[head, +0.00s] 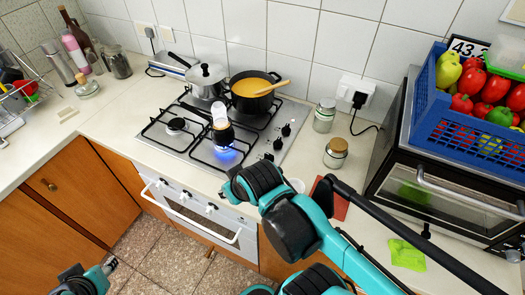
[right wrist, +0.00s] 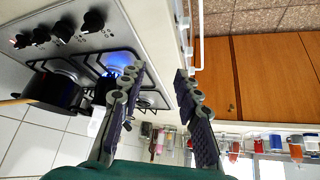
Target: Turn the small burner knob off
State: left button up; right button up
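A row of several black knobs sits on the right side of the steel gas hob (head: 160,137). The knob nearest the front edge (head: 268,157) also shows in the right wrist view (right wrist: 92,20). The frames do not mark which knob serves the small burner. A blue flame (head: 226,156) burns at the front burner under a moka pot (head: 222,132); the flame also shows in the right wrist view (right wrist: 124,62). My right gripper (head: 232,187) is open and empty by the counter's front edge, apart from the knobs. My left gripper (head: 109,264) is low at the bottom left, its fingers unclear.
A pot of orange soup (head: 250,98) with a wooden spoon and a lidded pot (head: 206,80) stand on the back burners. Two glass jars (head: 336,153) stand right of the hob. An oven (head: 440,185) bears a blue crate of peppers (head: 470,130).

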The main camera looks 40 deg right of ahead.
jog(key=n+g+p, duration=0.4)
jog(key=g, duration=0.3)
send_over(268, 154)
jog(key=shift+a+f, duration=0.1)
jog(key=shift+f, duration=0.85)
notch_tip(268, 154, down, 8)
jog(key=b, duration=0.2)
jog(key=shift+r+b, duration=0.25)
jog(key=shift+b, duration=0.05)
grip_shut()
